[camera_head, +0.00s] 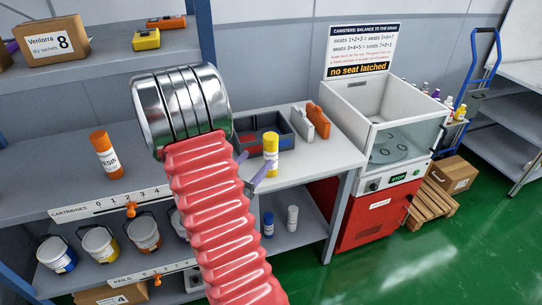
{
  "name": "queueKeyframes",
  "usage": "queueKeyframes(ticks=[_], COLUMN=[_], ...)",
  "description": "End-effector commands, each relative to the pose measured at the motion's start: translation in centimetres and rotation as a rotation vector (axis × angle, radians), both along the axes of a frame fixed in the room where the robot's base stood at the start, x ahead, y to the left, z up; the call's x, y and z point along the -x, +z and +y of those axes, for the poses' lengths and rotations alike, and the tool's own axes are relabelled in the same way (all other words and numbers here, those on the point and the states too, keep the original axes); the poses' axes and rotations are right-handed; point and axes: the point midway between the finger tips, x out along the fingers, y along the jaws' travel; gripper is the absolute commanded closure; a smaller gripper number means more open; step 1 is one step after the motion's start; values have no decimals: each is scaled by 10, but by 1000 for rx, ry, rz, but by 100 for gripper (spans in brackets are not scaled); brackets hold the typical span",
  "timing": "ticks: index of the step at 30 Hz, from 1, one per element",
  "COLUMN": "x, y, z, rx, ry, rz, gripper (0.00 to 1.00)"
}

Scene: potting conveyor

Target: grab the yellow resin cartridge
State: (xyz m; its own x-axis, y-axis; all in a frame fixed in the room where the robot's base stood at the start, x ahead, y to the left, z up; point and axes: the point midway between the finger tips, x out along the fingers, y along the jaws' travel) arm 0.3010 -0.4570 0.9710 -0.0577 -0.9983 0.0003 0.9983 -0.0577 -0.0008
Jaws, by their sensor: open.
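The yellow resin cartridge (271,148) stands upright on the grey bench, with a yellow top and base and a pale label band. My gripper (254,166) is mostly hidden behind my red bellows-covered arm. Two purplish finger parts show just left of and in front of the cartridge's lower part. The fingers are apart, and I see no object held in them. Whether the right finger touches the cartridge cannot be told.
A dark divided tray (262,131) lies behind the cartridge, with a white and an orange upright piece (317,121) beside it. An orange cartridge (105,154) stands on the left shelf. A white-and-red machine (377,200) stands right of the bench. Green floor is open at front right.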

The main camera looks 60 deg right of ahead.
Motion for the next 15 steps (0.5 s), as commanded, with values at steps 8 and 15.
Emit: queueKeyframes(ticks=[8,15], x=[3,6], y=[0,0], z=[-26,-61], rx=[0,0], ry=[-5,-5], rz=[-1,-1], gripper=[40,40])
